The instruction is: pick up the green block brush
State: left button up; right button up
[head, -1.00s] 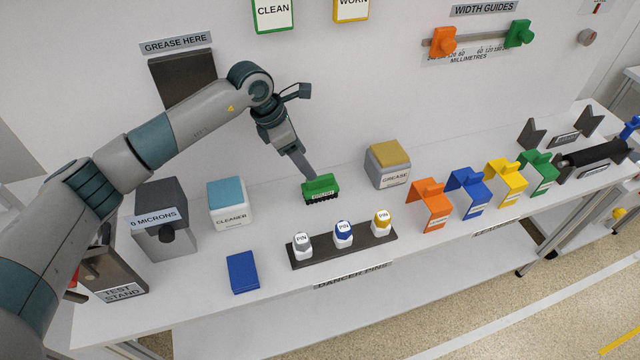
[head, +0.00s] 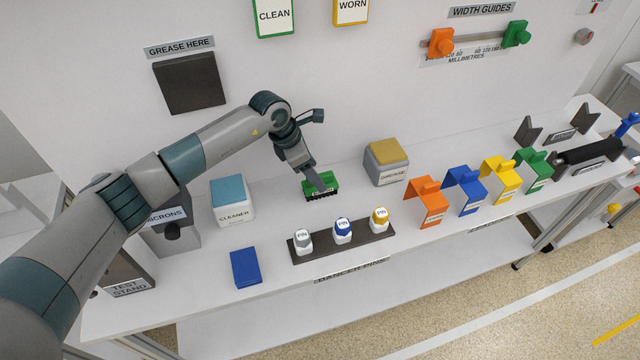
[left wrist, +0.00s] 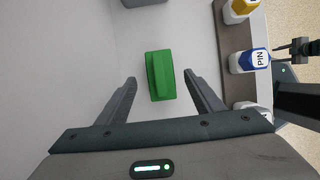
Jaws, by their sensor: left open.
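The green block brush (head: 321,184) rests on the white bench between the cleaner block and the grease block, dark bristles down. My left gripper (head: 318,184) is right above it in the head view and covers part of its top. In the left wrist view the brush (left wrist: 160,75) lies ahead of the fingertips, roughly centred between them. My left gripper (left wrist: 160,80) is open and empty, with a finger on each side and clear gaps to the brush.
A dark rack with several pins (head: 342,232) stands in front of the brush. The grease block (head: 386,168) is to its right, the cleaner block (head: 232,202) to its left. A blue block (head: 245,268) lies near the front edge. Coloured guides (head: 427,203) stand further right.

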pick_arm(q)
jog(key=shift+d+f+p, duration=0.25)
jog(key=shift+p, duration=0.1)
jog(key=shift+p+x, duration=0.55)
jog(key=shift+x, duration=1.35)
jog(key=shift+a, duration=0.1)
jog(key=c, duration=1.2)
